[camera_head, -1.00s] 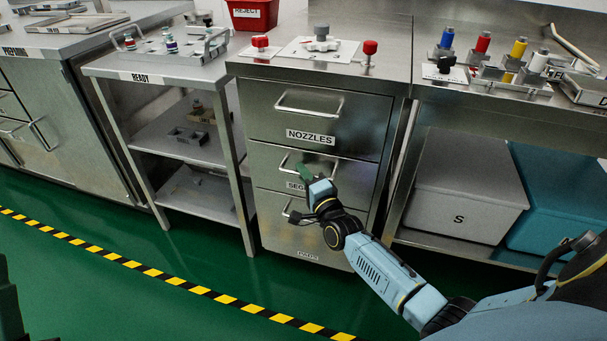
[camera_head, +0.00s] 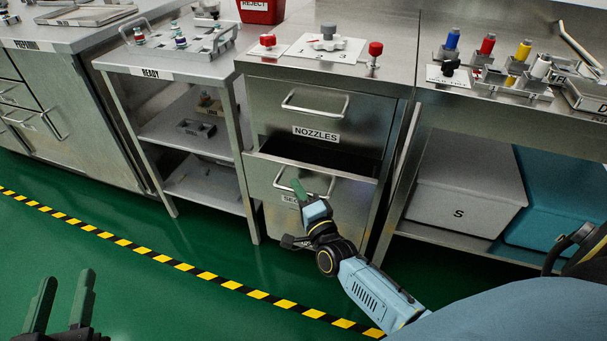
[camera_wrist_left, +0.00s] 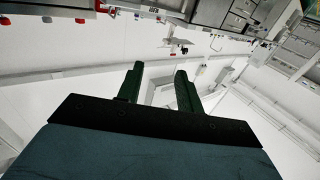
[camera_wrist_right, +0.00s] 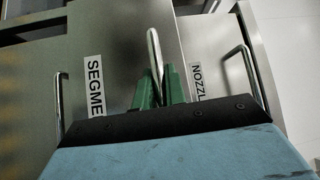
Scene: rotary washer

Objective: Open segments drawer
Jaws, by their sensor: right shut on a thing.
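The segments drawer (camera_head: 262,177) is the middle drawer of the metal cabinet and stands partly out, with a dark gap showing above its front. Its label (camera_wrist_right: 95,86) reads "SEGME" in the right wrist view. My right gripper (camera_head: 301,188) is shut on the bar handle (camera_wrist_right: 154,45) of this drawer; the green fingers sit on both sides of the bar. My left gripper (camera_head: 62,300) is at the lower left of the head view, over the green floor, with its two fingers apart and nothing between them. Its fingers also show in the left wrist view (camera_wrist_left: 158,88).
The nozzles drawer (camera_head: 368,125) above is closed. The ready rack (camera_head: 168,78) stands to the left. A grey bin marked S (camera_head: 460,212) and a blue bin (camera_head: 560,205) stand under the right bench. Green floor (camera_head: 150,305) in front is clear.

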